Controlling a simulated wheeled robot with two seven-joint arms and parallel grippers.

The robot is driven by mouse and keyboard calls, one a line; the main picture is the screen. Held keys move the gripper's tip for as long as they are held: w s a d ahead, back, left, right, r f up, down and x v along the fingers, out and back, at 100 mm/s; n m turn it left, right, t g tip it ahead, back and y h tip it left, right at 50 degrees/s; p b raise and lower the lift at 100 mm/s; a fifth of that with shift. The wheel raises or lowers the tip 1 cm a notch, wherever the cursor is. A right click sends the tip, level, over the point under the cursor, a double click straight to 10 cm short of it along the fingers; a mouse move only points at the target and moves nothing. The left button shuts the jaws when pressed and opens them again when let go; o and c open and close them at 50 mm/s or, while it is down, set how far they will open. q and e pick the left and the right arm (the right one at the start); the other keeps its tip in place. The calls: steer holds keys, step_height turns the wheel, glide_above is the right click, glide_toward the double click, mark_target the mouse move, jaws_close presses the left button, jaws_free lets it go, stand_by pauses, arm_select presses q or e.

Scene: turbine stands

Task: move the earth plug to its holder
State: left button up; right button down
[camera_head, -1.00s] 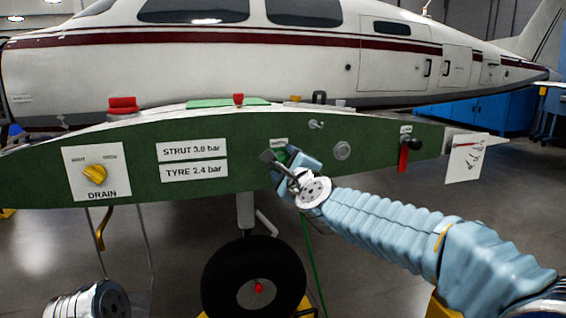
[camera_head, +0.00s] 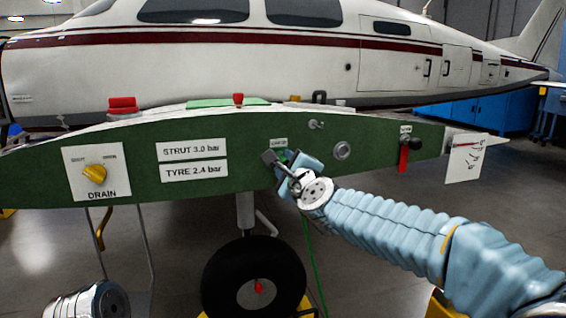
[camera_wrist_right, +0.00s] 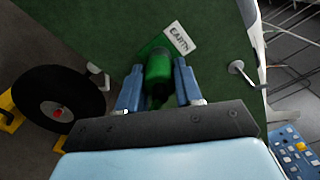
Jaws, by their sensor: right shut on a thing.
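The green earth plug (camera_wrist_right: 159,72) is between the two fingers of my right gripper (camera_wrist_right: 158,84) in the right wrist view, against the green panel by the EARTH label (camera_wrist_right: 181,38). In the head view my right gripper (camera_head: 284,164) is shut at the panel below the small label (camera_head: 279,142), and hides most of the plug. A green cable (camera_head: 317,265) hangs down below the gripper. I cannot tell how far the plug sits in the panel. A metal peg (camera_head: 316,124) sticks out to the upper right of the gripper; it also shows in the right wrist view (camera_wrist_right: 236,67). My left gripper is not seen.
The green wing panel (camera_head: 240,130) carries a yellow drain knob (camera_head: 94,174), a round grey fitting (camera_head: 342,151) and a red-tagged part (camera_head: 404,155). A wheel (camera_head: 254,277) stands below. The white aircraft (camera_head: 300,65) is behind.

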steer(key=shift+s+d, duration=0.1)
steer(key=shift+s, duration=0.3)
steer(key=shift+v, duration=1.4)
